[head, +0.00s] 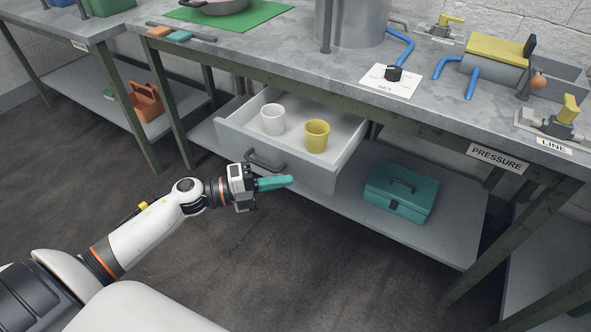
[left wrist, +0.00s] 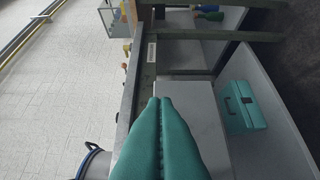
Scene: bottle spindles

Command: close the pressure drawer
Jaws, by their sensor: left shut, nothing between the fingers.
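The pressure drawer (head: 235,139) hangs open under the workbench marked PRESSURE (head: 497,158). A white cup (head: 272,120) and a yellow cup (head: 317,136) stand upright inside it. A dark bar handle (head: 265,163) is on its front. My left gripper (head: 290,181) has its teal fingers pressed together and empty, just in front of the drawer front, below and right of the handle. I cannot tell whether the fingertips touch the front. In the left wrist view the shut fingers (left wrist: 162,100) point at a grey panel (left wrist: 190,91), apparently the drawer front. My right gripper is not in view.
A teal toolbox (head: 400,190) stands on the lower shelf, right of the drawer; it also shows in the left wrist view (left wrist: 244,105). A metal pot (head: 350,22), a SET card with a dark knob (head: 394,75) and blue pipes are on the bench. The floor in front is clear.

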